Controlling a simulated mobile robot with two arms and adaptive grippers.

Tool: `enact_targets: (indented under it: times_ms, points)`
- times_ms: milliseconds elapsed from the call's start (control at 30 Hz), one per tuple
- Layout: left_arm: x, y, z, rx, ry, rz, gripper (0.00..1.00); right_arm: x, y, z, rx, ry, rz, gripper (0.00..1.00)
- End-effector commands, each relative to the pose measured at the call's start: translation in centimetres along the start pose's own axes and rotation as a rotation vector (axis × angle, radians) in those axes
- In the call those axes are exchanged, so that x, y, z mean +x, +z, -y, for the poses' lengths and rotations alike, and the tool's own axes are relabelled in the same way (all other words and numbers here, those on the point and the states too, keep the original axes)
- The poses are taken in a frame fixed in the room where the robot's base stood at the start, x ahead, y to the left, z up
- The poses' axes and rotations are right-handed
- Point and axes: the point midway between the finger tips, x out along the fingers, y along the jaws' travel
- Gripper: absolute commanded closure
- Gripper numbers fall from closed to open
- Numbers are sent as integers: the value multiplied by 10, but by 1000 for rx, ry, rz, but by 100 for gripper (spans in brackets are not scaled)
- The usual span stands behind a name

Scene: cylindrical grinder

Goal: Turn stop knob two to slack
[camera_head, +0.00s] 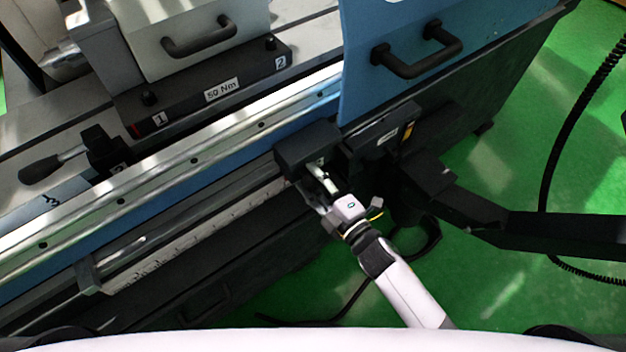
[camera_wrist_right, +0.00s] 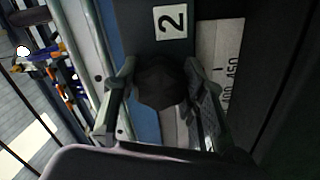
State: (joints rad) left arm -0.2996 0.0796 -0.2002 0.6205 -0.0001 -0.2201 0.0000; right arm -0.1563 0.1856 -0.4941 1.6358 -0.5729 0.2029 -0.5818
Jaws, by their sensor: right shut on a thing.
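Stop knob two (camera_wrist_right: 160,84) is a dark, faceted knob below a white label marked 2 in the right wrist view. It sits on a dark stop block, which shows in the head view (camera_head: 306,147) on the rail along the front of the machine. My right gripper (camera_head: 319,172) reaches up to the front of this block. In the right wrist view its two fingers (camera_wrist_right: 161,92) are on either side of the knob and shut on it. In the head view the knob is hidden by the gripper and block. My left gripper is not in view.
A scale strip (camera_wrist_right: 218,70) runs beside the block. A blue door with a black handle (camera_head: 417,50) stands above right. A black lever (camera_head: 52,164) lies at the left. A dark bar (camera_head: 520,225) crosses at the right over green floor.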

Motion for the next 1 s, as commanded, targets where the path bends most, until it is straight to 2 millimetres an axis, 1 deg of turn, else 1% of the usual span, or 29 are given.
enact_targets:
  times_ms: [100, 300, 833, 867, 1000]
  points:
    - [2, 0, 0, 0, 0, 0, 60, 0, 0, 1, -59, -1, 0, 90]
    - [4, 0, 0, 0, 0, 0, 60, 0, 0, 1, -120, -1, 0, 90]
    - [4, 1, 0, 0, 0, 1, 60, 0, 0, 1, -142, -2, 0, 90]
    - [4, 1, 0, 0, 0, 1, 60, 0, 0, 1, -142, -2, 0, 61]
    - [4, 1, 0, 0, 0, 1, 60, 0, 0, 1, -141, -2, 0, 52]
